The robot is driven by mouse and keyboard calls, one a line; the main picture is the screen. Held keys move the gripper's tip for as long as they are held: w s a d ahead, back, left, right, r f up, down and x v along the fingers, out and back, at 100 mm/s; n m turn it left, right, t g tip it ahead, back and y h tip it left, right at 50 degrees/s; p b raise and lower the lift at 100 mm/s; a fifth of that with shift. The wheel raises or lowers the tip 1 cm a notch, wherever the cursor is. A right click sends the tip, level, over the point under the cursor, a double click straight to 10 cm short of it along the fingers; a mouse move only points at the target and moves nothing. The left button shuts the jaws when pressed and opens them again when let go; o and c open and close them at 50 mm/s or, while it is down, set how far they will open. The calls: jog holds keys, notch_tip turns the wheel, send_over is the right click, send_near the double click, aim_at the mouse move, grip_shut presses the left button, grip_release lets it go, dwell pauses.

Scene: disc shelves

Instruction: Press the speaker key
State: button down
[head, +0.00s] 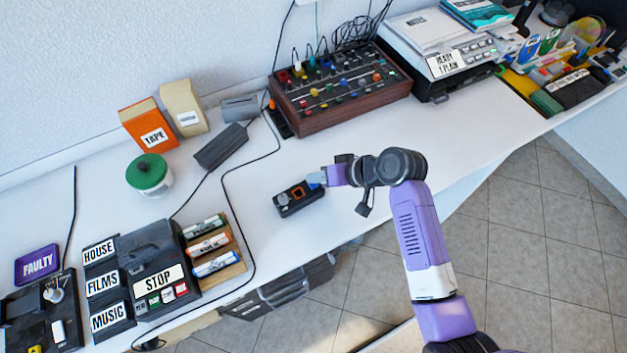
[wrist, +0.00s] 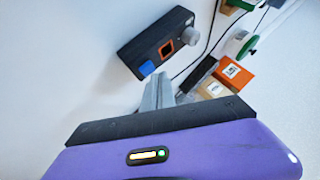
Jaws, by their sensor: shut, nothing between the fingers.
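A small black box (head: 298,199) lies on the white table in front of my gripper. In the wrist view the box (wrist: 135,46) has a blue key (wrist: 146,68) at its near end, an orange-rimmed square (wrist: 166,48) in the middle and a grey knob (wrist: 190,36) at the far end. No label reading "speaker" is legible on it. My gripper (head: 322,178) is at the right end of the box. In the wrist view its grey fingers (wrist: 157,90) are shut and empty, close beside the blue key. I cannot tell whether they touch it.
A wooden-sided mixer (head: 340,115) with knobs and cables stands behind. A stop-labelled player (head: 160,280) and a small disc rack (head: 235,262) stand at the front left. A black cable (head: 224,190) runs across the table.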

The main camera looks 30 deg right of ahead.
aim_at(317, 185)
jog(key=shift+r, duration=0.3)
notch_tip(317, 185, up, 6)
jog(key=p, duration=0.6)
dwell(0.6)
